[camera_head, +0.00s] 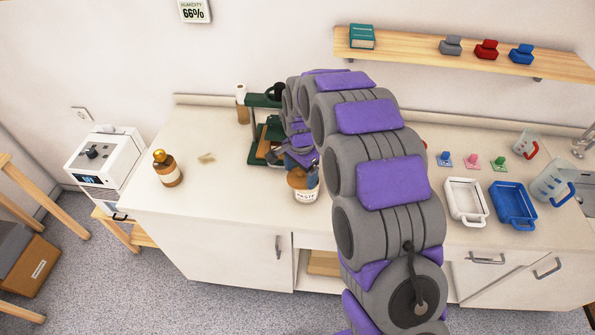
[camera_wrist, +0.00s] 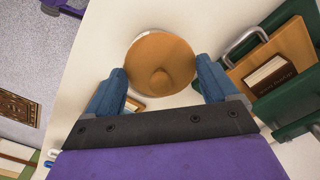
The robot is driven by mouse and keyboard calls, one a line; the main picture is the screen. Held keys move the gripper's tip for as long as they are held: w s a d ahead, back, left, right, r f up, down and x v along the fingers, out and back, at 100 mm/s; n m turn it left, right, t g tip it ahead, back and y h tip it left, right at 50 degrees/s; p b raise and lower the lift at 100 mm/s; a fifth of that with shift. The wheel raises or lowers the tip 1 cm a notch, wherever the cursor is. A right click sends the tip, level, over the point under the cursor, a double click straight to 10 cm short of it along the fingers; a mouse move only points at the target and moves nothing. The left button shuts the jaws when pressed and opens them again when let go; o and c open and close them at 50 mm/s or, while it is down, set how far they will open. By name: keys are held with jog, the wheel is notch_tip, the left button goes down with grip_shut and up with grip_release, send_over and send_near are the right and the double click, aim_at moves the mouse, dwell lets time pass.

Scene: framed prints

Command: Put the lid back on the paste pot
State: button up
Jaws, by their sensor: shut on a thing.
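The paste pot (camera_head: 307,195) is a white labelled jar standing on the counter near its front edge. The round orange-brown lid (camera_head: 299,179) with a central knob is at the pot's mouth; it also shows in the wrist view (camera_wrist: 160,62). My gripper (camera_wrist: 161,70) is shut on the lid, with a blue finger on each side. A pale rim shows past the lid's upper-left edge in the wrist view. I cannot tell whether the lid is seated or just above the pot. In the head view my arm hides part of the gripper.
A green press (camera_head: 255,130) with boards and a book (camera_wrist: 270,75) stands close behind the pot. White (camera_head: 466,219) and blue (camera_head: 515,222) trays are at the right.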

jog(key=shift+d+r, duration=0.15)
jog(key=shift+d, duration=0.75)
jog(key=shift+a, duration=0.35)
jog(key=shift+d+p, duration=0.5)
jog(key=shift+d, duration=0.1)
jog(key=shift+a, duration=0.25)
jog(key=shift+d, duration=0.15)
dwell(0.3)
jog(key=shift+f, duration=0.2)
grip_shut()
